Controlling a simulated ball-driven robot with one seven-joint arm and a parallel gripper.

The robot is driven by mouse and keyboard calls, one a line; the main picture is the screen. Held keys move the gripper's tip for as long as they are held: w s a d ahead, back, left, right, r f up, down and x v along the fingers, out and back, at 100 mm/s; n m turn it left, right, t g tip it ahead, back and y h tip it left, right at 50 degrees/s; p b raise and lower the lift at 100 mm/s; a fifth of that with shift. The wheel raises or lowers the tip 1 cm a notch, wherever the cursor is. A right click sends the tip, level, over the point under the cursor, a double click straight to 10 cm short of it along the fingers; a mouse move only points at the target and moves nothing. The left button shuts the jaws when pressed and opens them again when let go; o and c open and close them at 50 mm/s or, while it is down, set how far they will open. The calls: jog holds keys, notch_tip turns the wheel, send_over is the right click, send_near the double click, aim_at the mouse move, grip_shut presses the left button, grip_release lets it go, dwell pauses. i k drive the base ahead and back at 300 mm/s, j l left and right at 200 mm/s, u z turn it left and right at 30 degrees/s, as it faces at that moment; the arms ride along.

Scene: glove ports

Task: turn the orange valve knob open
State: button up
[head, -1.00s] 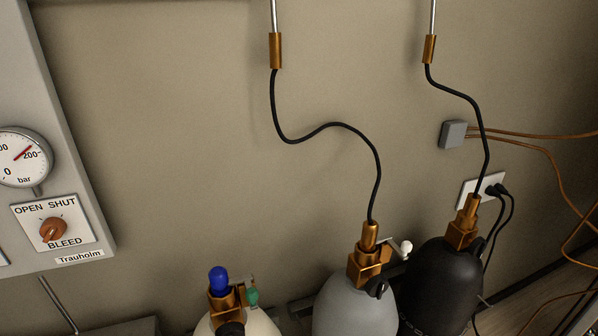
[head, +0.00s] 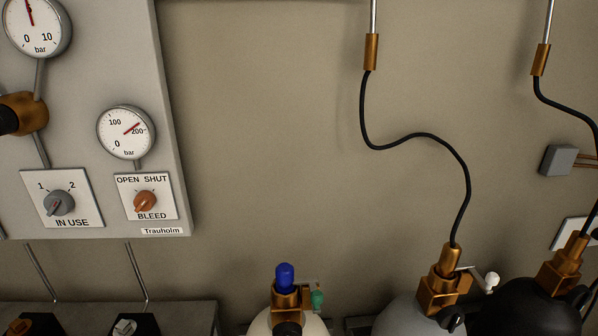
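The orange valve knob (head: 145,201) sits on a small white plate (head: 166,207) at the lower right of the grey wall panel. The plate is marked OPEN at upper left, SHUT at upper right and BLEED below. The knob looks tilted between lower left and upper right, but its pointing end is too small to tell. Nothing touches it. My gripper is not in view.
Left of it is a grey IN USE knob (head: 59,203), marked 1 and 2. A bar gauge (head: 126,132) sits above. Gas cylinders, one cream (head: 262,322), one grey (head: 405,318) and one black (head: 520,308), stand below right. The wall between is bare.

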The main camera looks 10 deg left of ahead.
aim_at(145, 201)
jog(key=k+j+u, duration=0.1)
jog(key=k+j, duration=0.15)
jog(key=k+j+u, duration=0.15)
jog(key=j, duration=0.2)
jog(key=k+j+u, duration=0.1)
jog(key=k+j, duration=0.15)
jog(key=k+j+u, duration=0.15)
jog(key=j, duration=0.25)
jog(key=k+j+u, duration=0.1)
jog(key=j, duration=0.3)
jog(key=i+l, duration=0.3)
